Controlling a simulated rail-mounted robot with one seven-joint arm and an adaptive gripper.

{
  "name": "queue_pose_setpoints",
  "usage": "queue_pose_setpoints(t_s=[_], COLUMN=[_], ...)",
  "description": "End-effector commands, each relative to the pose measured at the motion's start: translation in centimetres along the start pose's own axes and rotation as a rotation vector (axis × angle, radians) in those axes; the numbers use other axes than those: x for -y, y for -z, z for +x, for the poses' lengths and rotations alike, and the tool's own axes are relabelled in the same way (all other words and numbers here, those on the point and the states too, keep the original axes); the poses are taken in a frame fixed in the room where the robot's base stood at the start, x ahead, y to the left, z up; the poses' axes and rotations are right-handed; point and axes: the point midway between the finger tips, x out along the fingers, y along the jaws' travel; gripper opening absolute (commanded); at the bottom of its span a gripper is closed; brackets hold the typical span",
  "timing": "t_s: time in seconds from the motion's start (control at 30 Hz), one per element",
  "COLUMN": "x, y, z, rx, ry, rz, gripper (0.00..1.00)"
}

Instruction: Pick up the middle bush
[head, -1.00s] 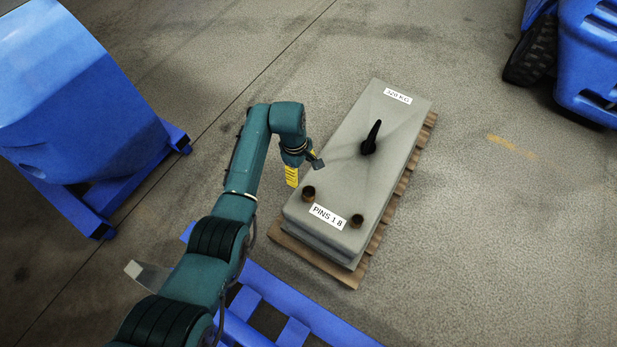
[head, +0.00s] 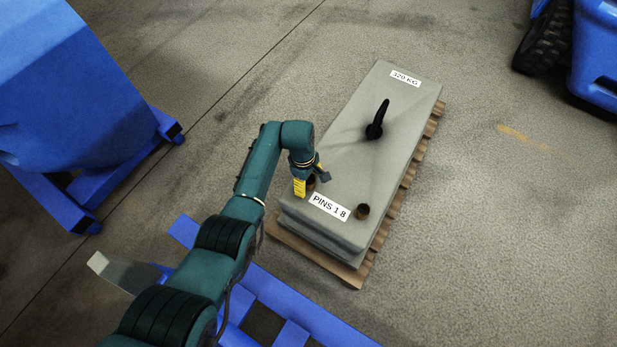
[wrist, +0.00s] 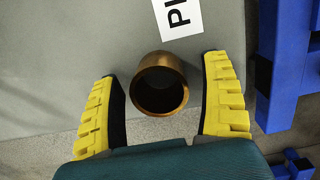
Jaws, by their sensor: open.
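I see no third bush, so I cannot tell which is the middle one. My gripper (head: 310,179) is open at the left bush. In the wrist view, the hollow bush (wrist: 160,62) shows between the yellow finger pads of my gripper (wrist: 159,78), with a gap on each side. I cannot tell how far down the fingers reach.
The slab lies on a wooden pallet (head: 385,232). A black lifting handle (head: 378,122) stands up from the slab, beyond a "PINS 1 8" label (head: 330,206). Blue frames (head: 285,305) lie near my arm, and a blue vehicle (head: 598,60) stands at the upper right.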

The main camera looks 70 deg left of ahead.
Motion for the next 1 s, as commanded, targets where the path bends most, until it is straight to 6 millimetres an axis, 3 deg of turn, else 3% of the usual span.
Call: queue_pose_setpoints(t_s=[0.23, 0.6, 0.9, 1.0], x=[-0.1, -0.1, -0.1, -0.1], y=[0.0, 0.0, 0.0, -0.1], z=[0.1, 0.2, 0.2, -0.9], rx=[-0.001, -0.001, -0.001, -0.002], ry=[-0.003, -0.002, -0.002, -0.003], rz=[0.001, 0.001, 0.001, 0.001], gripper=[0.77, 0.09, 0.08, 0.08])
